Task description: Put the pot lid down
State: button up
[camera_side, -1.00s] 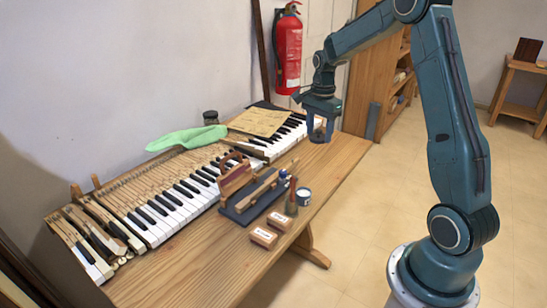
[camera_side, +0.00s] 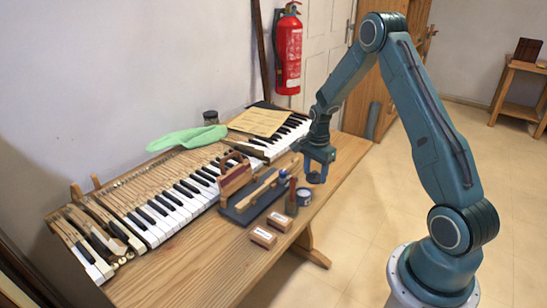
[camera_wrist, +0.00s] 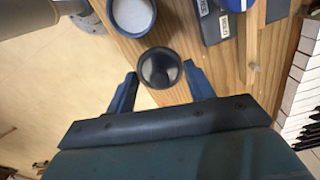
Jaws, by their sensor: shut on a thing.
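The pot lid (camera_wrist: 159,68) is a round, dark, cup-like piece with a shiny centre, between my fingertips in the wrist view. My gripper (camera_wrist: 159,76) is shut on it; it also shows in the side view (camera_side: 316,172), above the table's right edge. The lid's underside and exact height are hard to tell. The open pot (camera_side: 304,196), small and dark blue, stands just below and left of my gripper; the wrist view shows its pale contents (camera_wrist: 132,14).
A dark tray (camera_side: 245,210) with wooden tools lies left of the pot. A dark jar with a reddish handle (camera_side: 292,198) stands beside the pot. Two small labelled boxes (camera_side: 263,237) sit nearer the front. The piano keys (camera_side: 170,212) run behind. Bare table (camera_side: 345,155) lies to the right.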

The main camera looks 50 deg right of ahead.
aim_at(315, 177)
jog(key=shift+f, duration=2.15)
jog(key=shift+f, duration=0.15)
jog(key=o, duration=0.9)
jog(key=shift+o, duration=0.2)
notch_tip(315, 177, up, 12)
jog(key=shift+r, duration=0.15)
